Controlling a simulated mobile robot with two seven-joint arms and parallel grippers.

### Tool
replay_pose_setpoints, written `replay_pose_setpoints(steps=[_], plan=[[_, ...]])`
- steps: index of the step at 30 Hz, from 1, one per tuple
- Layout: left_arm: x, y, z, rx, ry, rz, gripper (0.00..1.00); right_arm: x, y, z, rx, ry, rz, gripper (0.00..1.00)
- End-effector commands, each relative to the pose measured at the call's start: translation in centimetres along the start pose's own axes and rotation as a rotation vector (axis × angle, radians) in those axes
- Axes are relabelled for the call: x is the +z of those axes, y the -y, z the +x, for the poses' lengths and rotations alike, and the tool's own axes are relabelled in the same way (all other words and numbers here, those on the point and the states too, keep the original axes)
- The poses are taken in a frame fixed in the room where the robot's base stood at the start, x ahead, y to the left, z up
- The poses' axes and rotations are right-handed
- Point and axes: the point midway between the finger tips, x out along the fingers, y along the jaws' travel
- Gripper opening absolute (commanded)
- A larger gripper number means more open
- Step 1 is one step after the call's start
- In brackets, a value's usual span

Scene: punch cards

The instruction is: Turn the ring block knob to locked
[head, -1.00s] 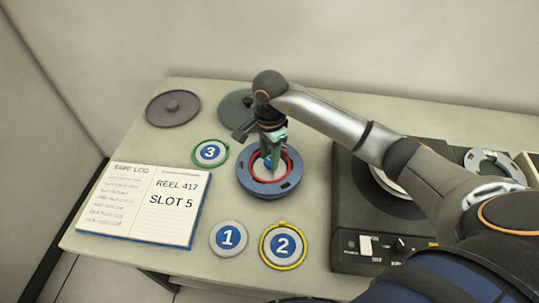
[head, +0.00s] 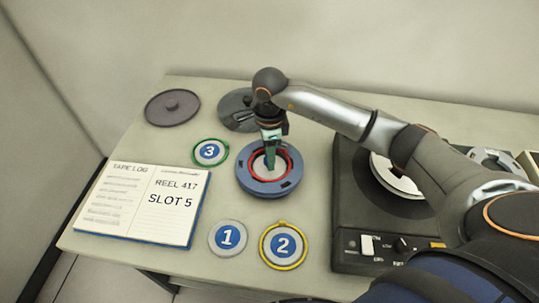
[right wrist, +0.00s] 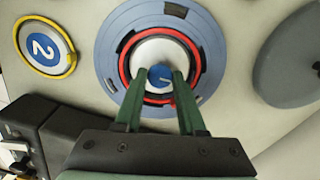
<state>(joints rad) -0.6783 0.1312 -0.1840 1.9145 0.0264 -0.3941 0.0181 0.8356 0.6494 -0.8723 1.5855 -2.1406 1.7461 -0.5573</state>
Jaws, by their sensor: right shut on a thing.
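The ring block (head: 264,189) is a blue-grey round block with dark slots and a red ring, lying on the table in the middle of the head view. It also shows in the right wrist view (right wrist: 207,37). Its blue knob (right wrist: 161,77) sits at the centre on a white disc, with a pale line mark on its top. My right gripper (right wrist: 161,80) points down over the block, its green fingers shut on the knob from both sides. In the head view the right gripper (head: 270,162) hides most of the knob. I cannot read any locked marking. My left gripper is not in view.
An open tape log (head: 140,204) reads reel 417, slot 5. Round pads numbered 1 (head: 227,238), 2 (head: 283,246) and 3 (head: 210,152) lie around the block. Dark lids (head: 172,107) lie behind. A black tape machine (head: 350,215) stands to the right.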

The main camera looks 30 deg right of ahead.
Motion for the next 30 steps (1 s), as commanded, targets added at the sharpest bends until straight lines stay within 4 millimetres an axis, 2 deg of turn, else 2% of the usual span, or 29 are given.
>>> replay_pose_setpoints(steps=[18,30], plan=[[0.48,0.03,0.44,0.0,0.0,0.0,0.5,-0.07,0.06,-0.05,-0.002,-0.001,0.551,0.0],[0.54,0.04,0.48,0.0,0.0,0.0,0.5,-0.07,0.06,-0.07,-0.002,-0.001,0.736,0.0]])
